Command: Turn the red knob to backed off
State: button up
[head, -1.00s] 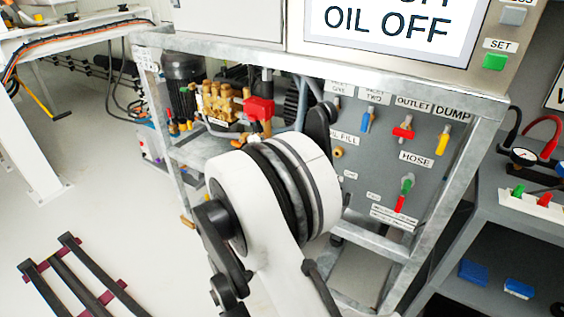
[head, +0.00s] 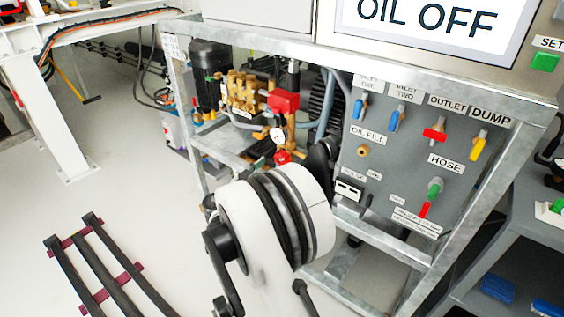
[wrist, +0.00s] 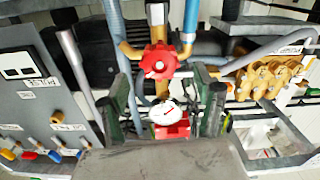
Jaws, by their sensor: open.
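The red knob (wrist: 159,60) is a lobed handwheel on the pump pipework, upper middle of the wrist view. In the head view the red knob (head: 282,157) sits just below a round white gauge (head: 276,134). In the wrist view my gripper (wrist: 165,82) is open, with one dark green finger on each side of the picture's middle. The knob shows beyond the fingertips, roughly centred between them; I see no contact. The gauge (wrist: 167,113) and a red block show between the fingers. My gripper is hidden behind my arm in the head view.
Brass pump fittings (wrist: 268,78) are right of my gripper in the wrist view. The grey valve panel (head: 398,150) with coloured handles is to the left there. Pipes and hoses run close around the knob. A metal frame (head: 350,64) encloses the pump.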

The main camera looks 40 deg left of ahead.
aim_at(279, 160)
jog(key=w+b, duration=0.1)
jog(key=w, duration=0.4)
jog(key=shift+w, duration=0.4)
jog(key=c, duration=1.2)
jog(key=shift+o, duration=0.2)
jog(key=n, duration=0.4)
jog(key=shift+n, duration=0.3)
jog(key=n, duration=0.5)
jog(key=shift+n, duration=0.3)
